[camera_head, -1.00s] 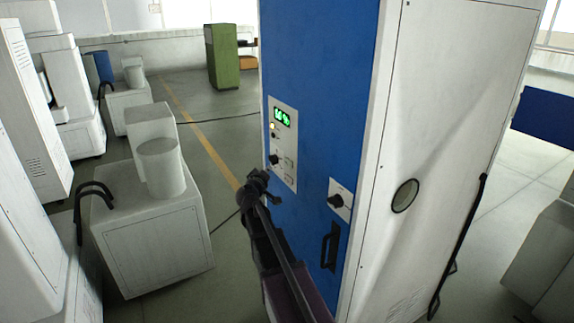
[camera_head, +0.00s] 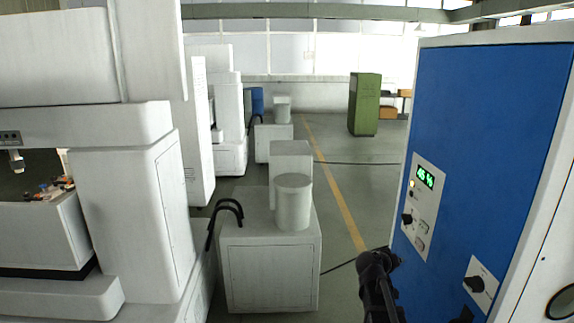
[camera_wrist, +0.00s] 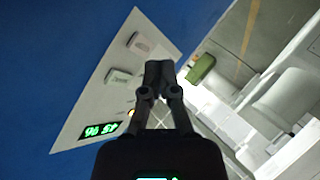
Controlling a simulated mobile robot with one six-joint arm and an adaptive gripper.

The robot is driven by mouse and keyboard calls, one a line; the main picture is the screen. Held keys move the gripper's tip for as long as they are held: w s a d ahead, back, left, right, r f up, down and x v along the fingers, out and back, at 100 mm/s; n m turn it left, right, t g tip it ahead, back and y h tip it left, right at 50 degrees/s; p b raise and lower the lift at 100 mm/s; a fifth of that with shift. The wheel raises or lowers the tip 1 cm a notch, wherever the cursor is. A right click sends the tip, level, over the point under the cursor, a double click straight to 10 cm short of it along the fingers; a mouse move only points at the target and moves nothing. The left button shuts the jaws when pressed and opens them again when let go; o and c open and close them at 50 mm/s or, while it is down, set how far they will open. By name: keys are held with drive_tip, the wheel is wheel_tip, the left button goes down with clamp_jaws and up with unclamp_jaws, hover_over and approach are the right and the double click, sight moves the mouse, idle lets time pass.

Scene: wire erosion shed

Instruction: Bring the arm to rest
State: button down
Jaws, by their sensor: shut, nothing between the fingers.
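My gripper (camera_wrist: 158,72) is shut and empty in the wrist view, its two dark fingers meeting at the tips. In the head view my gripper (camera_head: 376,258) and part of my dark arm show at the bottom, left of the blue cabinet (camera_head: 485,150). The cabinet's control panel (camera_head: 425,172) has a green lit display, a small yellow light and a dark knob. In the wrist view the same panel (camera_wrist: 95,100) lies to the left of and behind the fingers. I cannot tell the exact gap between fingers and panel.
A white machine (camera_head: 130,200) fills the left side. A white unit (camera_head: 270,272) with a cylinder on top and black hoses stands in the middle. A yellow floor line (camera_head: 335,185) runs along the open aisle. A green cabinet (camera_head: 364,105) stands far back.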

drive_tip(key=s+a+f+g+y, duration=0.4)
drive_tip(key=s+a+f+y, duration=0.1)
drive_tip(key=s+a, duration=0.4)
drive_tip(key=s+a+f+n+g+y, duration=0.1)
drive_tip(key=s+a+f+g+y, duration=0.3)
drive_tip(key=s+a, duration=0.5)
drive_tip(key=s+f+y, duration=0.1)
drive_tip(key=s, duration=0.3)
drive_tip(key=shift+a+f+n, duration=0.3)
drive_tip(key=shift+a+f, duration=0.05)
drive_tip(key=shift+a, duration=0.05)
